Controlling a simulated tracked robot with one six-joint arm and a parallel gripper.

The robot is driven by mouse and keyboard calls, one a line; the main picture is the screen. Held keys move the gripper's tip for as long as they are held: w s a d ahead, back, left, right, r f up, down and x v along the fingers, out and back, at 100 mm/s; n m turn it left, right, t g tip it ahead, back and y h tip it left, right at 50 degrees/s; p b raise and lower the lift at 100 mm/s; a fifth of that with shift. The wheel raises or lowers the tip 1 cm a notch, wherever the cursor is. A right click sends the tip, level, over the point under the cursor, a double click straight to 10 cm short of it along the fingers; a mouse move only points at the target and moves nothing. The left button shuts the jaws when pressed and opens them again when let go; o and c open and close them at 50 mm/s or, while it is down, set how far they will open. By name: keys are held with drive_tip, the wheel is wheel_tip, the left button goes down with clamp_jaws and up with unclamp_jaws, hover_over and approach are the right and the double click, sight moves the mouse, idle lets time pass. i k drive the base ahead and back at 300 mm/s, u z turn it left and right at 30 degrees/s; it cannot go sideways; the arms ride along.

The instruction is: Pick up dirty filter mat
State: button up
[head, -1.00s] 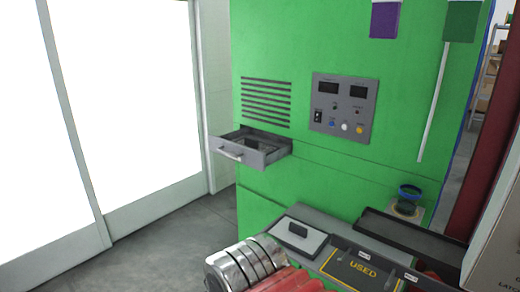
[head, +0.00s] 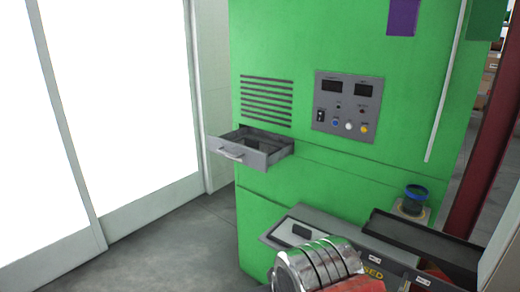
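A grey drawer (head: 236,152) with a bar handle stands pulled out of the green machine cabinet (head: 310,40) at left of centre. Its inside is dark, and a darker patch (head: 264,145) shows there; I cannot tell whether this is the dirty filter mat. Part of my arm, chrome-ringed and red, shows at the bottom centre, well below and right of the drawer. My gripper's fingers are not in view.
A blue-rimmed cup (head: 415,198) stands behind. Floor left of the cabinet is clear.

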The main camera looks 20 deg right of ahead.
sight(269, 148)
drive_tip(key=i, duration=1)
